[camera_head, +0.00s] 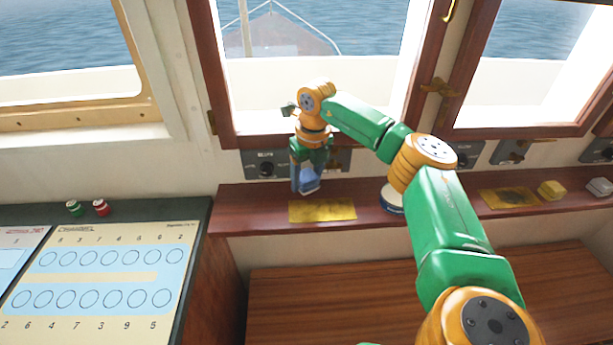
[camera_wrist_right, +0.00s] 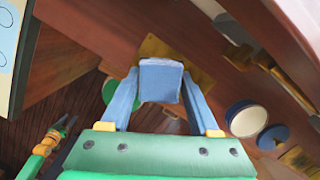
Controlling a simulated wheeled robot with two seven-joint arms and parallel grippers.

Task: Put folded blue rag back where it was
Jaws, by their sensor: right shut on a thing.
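My right gripper (camera_head: 307,184) points down over the wooden ledge below the middle window. It is shut on the folded blue rag (camera_head: 309,180), a small pale blue block shape between the fingers. In the right wrist view the rag (camera_wrist_right: 161,80) sits between the two blue fingers. A gold plate (camera_head: 322,210) lies on the ledge just in front of the rag; it shows partly behind the rag in the wrist view (camera_wrist_right: 152,46). I cannot tell whether the rag touches the ledge. A green and yellow part at the wrist view's lower left may be my left arm; its jaws are unclear.
A round white and blue tin (camera_head: 391,203) stands on the ledge to the right, partly behind my right arm. Control boxes (camera_head: 265,165) line the wall behind.

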